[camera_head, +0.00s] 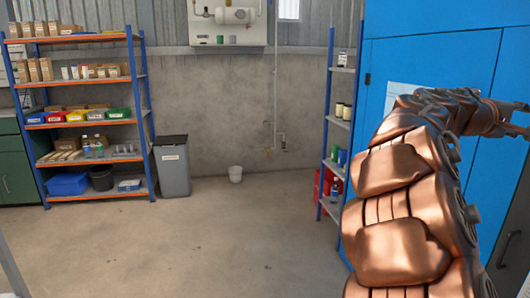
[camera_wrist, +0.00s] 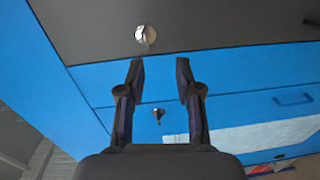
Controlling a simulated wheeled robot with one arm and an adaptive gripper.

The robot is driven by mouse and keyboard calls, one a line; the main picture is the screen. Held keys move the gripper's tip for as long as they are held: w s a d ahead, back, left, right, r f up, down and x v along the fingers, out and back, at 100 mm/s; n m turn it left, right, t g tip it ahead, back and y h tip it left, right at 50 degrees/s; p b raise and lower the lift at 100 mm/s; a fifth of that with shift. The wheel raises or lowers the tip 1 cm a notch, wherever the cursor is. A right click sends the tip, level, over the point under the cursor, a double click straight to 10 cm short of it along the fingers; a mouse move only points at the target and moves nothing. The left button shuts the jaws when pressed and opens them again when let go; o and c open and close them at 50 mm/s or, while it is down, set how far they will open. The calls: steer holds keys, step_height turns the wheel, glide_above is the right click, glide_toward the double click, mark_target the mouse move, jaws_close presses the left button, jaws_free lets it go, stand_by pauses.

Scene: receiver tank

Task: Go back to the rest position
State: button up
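My gripper (camera_wrist: 158,68) shows in the wrist view with its two dark fingers apart and nothing between them. Beyond the fingers is a blue cabinet front (camera_wrist: 230,75) with a dark panel (camera_wrist: 220,20). A round metal knob (camera_wrist: 145,35) on the dark panel lies just past the fingertips in the picture; I cannot tell the distance. A small dark lock or latch (camera_wrist: 158,115) shows between the fingers, on the blue front behind. In the head view my copper-coloured arm is raised at the right, in front of the blue cabinet (camera_head: 430,55), and its end runs towards the right edge.
A shelf rack (camera_head: 90,127) with boxes and bins stands at the left, beside a grey bin (camera_head: 173,168). A narrow shelf (camera_head: 335,125) stands left of my arm. The middle floor is clear.

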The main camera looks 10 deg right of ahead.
steer(key=s+a+f+m+y, duration=0.1)
steer(key=s+a+f+y, duration=0.25)
steer(key=a+f, duration=0.5)
steer(key=s+a+f+y, duration=0.35)
steer(key=a+f, duration=0.25)
steer(key=f, duration=0.5)
steer(key=s+a+f+m+y, duration=0.15)
steer(key=a+f+y, duration=0.25)
steer(key=a+f, duration=0.45)
steer(key=s+a+f+n+g+y, duration=0.1)
steer(key=s+a+f+y, duration=0.1)
steer(key=s+a+f, duration=0.4)
steer(key=s+a+f+n+g+y, duration=0.1)
steer(key=s+a+f+y, duration=0.2)
steer(key=a, duration=0.5)
steer(key=s+a+f+n+g+y, duration=0.1)
steer(key=s+a+f, duration=0.3)
steer(key=s+a, duration=0.25)
steer(key=s+p+v, duration=0.2)
steer(key=p+v, duration=0.8)
steer(key=v, duration=0.1)
steer(key=s+r+p+v, duration=0.1)
steer(key=s+p+v, duration=0.1)
steer(key=p+v, duration=0.8)
steer(key=shift+s+r+t+p, duration=0.3)
steer(key=shift+r+p, duration=0.1)
steer(key=shift+p, duration=0.25)
steer(key=shift+d, duration=0.15)
